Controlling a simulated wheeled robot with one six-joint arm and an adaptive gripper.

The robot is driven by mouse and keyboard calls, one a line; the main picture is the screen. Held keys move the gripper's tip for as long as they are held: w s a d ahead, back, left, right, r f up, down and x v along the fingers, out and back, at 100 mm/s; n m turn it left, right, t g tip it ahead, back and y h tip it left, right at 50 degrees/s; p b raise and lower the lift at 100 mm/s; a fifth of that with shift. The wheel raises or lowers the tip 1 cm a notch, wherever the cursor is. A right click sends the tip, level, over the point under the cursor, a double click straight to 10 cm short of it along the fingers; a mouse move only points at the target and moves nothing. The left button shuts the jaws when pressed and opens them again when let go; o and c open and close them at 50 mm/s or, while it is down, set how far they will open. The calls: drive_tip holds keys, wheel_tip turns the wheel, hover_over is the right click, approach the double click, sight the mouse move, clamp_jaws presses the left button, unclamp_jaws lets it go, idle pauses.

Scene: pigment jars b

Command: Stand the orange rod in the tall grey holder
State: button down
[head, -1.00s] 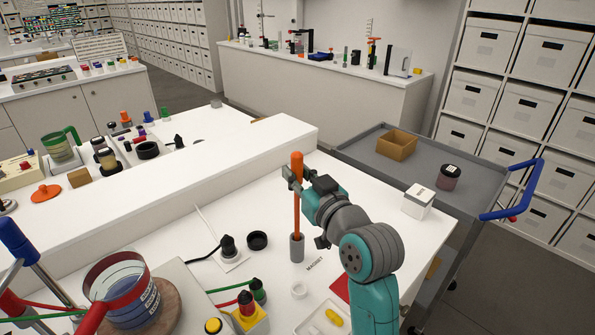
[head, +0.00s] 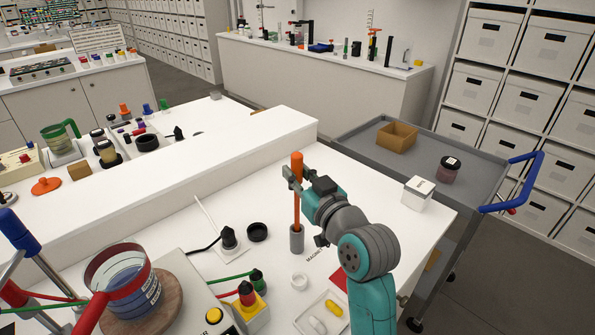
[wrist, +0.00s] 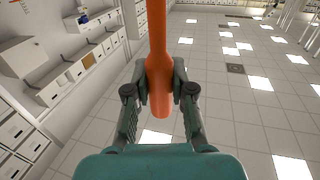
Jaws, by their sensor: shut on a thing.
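The orange rod (head: 297,189) is upright in the head view, with a thicker top and a thinner shaft below. My gripper (head: 291,178) is shut on the rod near its upper part. The rod's lower end is hidden inside or behind the rim of the tall grey holder (head: 297,239), which stands on the white table; the rod appears to go down into it. In the wrist view the orange rod (wrist: 159,80) stands between the two fingers of my gripper (wrist: 160,88), and the holder does not show.
Left of the holder are a black ring (head: 257,232) and a black plug-like part (head: 229,238). A white box (head: 418,193) stands to the right, by the grey cart (head: 361,139). A raised white ledge (head: 200,170) runs behind.

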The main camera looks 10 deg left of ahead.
drive_tip(key=shift+f, duration=1.9)
drive_tip(key=c, duration=0.9)
unclamp_jaws()
drive_tip(key=v, duration=1.2)
